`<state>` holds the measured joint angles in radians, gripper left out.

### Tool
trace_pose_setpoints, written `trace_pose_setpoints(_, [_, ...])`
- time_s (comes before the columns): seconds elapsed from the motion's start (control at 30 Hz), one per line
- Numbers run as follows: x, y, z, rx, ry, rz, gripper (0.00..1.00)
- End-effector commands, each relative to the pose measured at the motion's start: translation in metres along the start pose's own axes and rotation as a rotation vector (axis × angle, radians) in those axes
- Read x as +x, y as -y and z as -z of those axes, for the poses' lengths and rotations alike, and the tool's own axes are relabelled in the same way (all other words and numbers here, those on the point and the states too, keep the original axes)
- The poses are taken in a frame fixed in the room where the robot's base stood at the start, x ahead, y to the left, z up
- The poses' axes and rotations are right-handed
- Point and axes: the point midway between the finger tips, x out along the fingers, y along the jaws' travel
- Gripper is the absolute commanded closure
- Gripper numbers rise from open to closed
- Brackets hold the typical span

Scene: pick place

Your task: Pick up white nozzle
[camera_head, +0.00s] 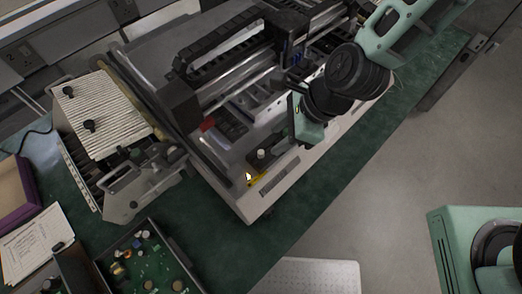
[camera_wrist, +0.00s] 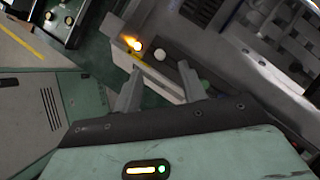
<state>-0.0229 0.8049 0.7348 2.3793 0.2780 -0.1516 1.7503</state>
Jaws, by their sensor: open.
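A small pale, round-topped piece, which looks like the white nozzle (camera_head: 261,153), stands near the front edge of the grey machine. It also shows in the wrist view (camera_wrist: 160,54), just beyond and between my fingertips. My gripper (camera_wrist: 161,82) is open, with its two grey fingers spread apart and nothing visible between them. In the head view my gripper is at the machine's front edge, right of the pale piece; its fingers are hard to make out there. I cannot tell the exact gap.
A glowing yellow-orange spot (camera_head: 248,178) lies left of the pale piece, by a yellow mark. The grey machine (camera_head: 252,208) has rails and a gantry behind. A ribbed device (camera_head: 105,112) and an open circuit box (camera_head: 150,262) stand left on the green bench (camera_head: 215,240).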

Motion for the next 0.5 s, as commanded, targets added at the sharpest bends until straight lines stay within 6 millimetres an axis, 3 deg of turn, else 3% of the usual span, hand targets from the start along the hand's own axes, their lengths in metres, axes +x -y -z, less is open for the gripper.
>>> trace_pose_setpoints(0.5, [0.041, -0.002, -0.001, 0.002, -0.001, -0.003, 0.59])
